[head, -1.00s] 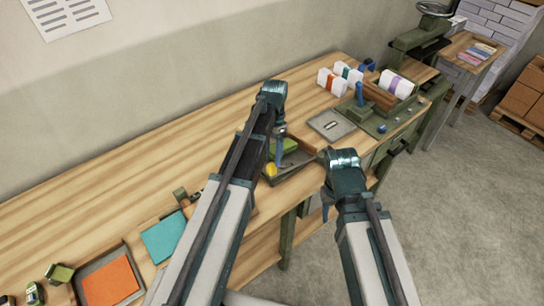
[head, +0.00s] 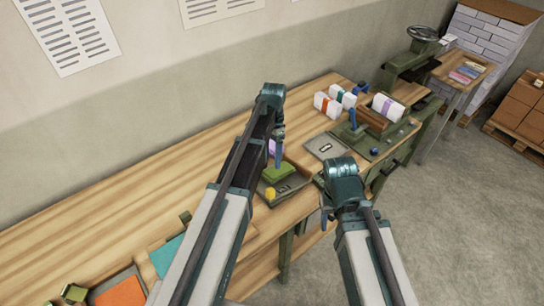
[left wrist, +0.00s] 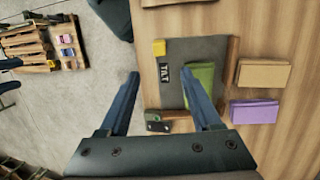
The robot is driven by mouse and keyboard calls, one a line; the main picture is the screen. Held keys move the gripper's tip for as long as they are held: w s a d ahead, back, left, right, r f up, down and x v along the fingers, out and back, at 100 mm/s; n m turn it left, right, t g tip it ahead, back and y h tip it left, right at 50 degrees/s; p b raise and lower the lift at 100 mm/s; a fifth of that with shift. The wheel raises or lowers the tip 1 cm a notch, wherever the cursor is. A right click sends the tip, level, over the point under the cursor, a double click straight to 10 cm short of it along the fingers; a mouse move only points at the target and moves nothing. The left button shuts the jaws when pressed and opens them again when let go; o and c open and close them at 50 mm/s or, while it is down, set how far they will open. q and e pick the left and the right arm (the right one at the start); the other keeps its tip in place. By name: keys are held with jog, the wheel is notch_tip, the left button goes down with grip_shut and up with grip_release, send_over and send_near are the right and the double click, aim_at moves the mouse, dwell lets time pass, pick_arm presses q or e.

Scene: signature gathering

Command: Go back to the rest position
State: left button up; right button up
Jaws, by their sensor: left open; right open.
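My left gripper (head: 279,152) is above the bench (head: 110,195), over a grey tray (head: 293,186). In the left wrist view its two fingers (left wrist: 161,74) stand wide apart with nothing between them. A green block (left wrist: 200,84) in the tray shows beside and partly behind the right-hand finger. My right gripper (head: 326,216) hangs past the bench's front edge with nothing seen in it; its fingers are small and partly hidden by its wrist.
A yellow cube (left wrist: 158,47) is at the tray's corner. A purple block (left wrist: 254,111) and a tan block (left wrist: 263,74) lie beside the tray. A green press (head: 372,135) and white bundles (head: 327,105) stand farther right. Orange (head: 120,292) and teal (head: 167,256) sheets lie at lower left.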

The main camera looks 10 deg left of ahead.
pick_arm(q)
jog(key=s+d+f+n+t+b, duration=0.1)
jog(key=s+d+f+n+b, duration=0.1)
jog(key=s+d+f+b, duration=0.3)
jog(key=s+d+f+n+t+y+b, duration=0.1)
jog(key=s+d+f+b, duration=0.4)
jog(key=s+f+b, duration=0.5)
jog(key=s+t, duration=0.1)
jog(key=s, duration=0.3)
jog(key=shift+s+d+f+n+y, duration=0.25)
jog(key=shift+d+f+n+y, duration=0.05)
jog(key=shift+d+f+n, duration=0.1)
pick_arm(e)
notch_tip(320, 180, down, 15)
pick_arm(q)
jog(key=shift+a, duration=0.1)
